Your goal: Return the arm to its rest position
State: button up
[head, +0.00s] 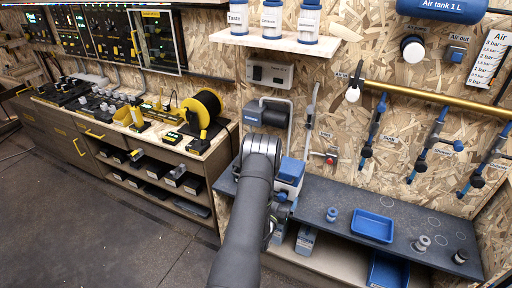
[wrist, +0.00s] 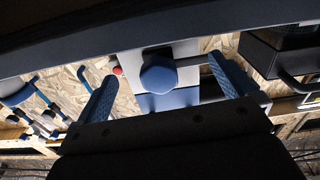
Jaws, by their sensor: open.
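My arm (head: 243,220) reaches up from the bottom of the head view and bends over at a dark wrist by the left end of the dark bench (head: 335,200). My gripper (wrist: 163,70) shows in the wrist view with its two blue fingers wide apart. A blue faceted knob (wrist: 158,76) on a pale body appears between the fingers, with a gap on each side. Nothing is held. In the head view my arm hides the fingers and part of a blue-topped unit (head: 291,170) beside the wrist.
A blue tray (head: 372,226) and small round parts (head: 421,243) lie on the bench. A gold rail (head: 430,98) with hanging blue tools (head: 373,130) crosses the wall. A shelf (head: 283,40) with containers is above. A workbench (head: 120,130) stands left; open floor (head: 70,210) lies before it.

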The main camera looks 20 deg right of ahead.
jog(key=s+a+r, duration=0.8)
jog(key=s+a, duration=0.3)
jog(key=a, duration=0.1)
jog(key=x, duration=1)
jog(key=shift+m, duration=0.4)
jog(key=shift+s, duration=0.15)
jog(key=v, duration=1)
jog(key=shift+d, duration=0.1)
